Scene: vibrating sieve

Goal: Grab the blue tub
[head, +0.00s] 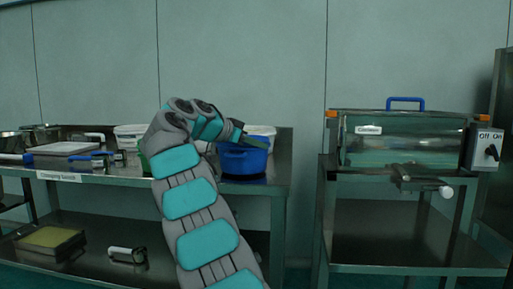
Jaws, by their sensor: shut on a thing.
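The blue tub (243,161) stands upright at the right end of the left steel table, at the table's right edge. My gripper (240,138) reaches over from the left and is shut at the tub's upper rim. The fingertips are small and partly hidden by my wrist. I cannot tell whether the tub still touches the table top.
White tubs (131,133) stand behind my arm on the left table (120,180). A blue-handled tray lies at its left. A steel machine with a blue handle (405,103) and a switch box (484,148) stands on the right table. A gap separates the tables.

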